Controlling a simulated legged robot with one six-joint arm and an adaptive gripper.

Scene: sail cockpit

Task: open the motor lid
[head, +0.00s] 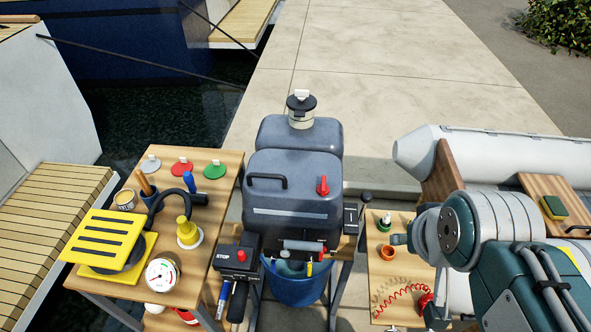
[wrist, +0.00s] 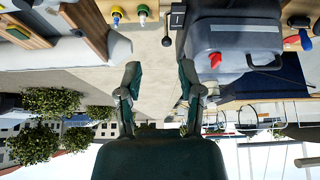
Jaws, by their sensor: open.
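The outboard motor (head: 295,225) stands upright in the middle of the head view. Its grey-blue lid (head: 300,172) appears closed, with a black handle (head: 267,180) on the left and a red latch (head: 322,186) on the right. In the wrist view, which is upside down, the motor (wrist: 237,38) is at upper right, with its red latch (wrist: 215,60) near my right finger. My gripper (wrist: 159,80) is open and empty, its fingers apart and clear of the motor. In the head view my arm is right of the motor; the fingers are mostly hidden.
A wooden table (head: 220,165) on the left holds a yellow vented box (head: 103,240), a gauge (head: 162,273) and several small items. A narrow wooden board (head: 385,297) with a red coiled cord (head: 400,297) lies right of the motor. An inflatable boat (head: 480,148) is at the right.

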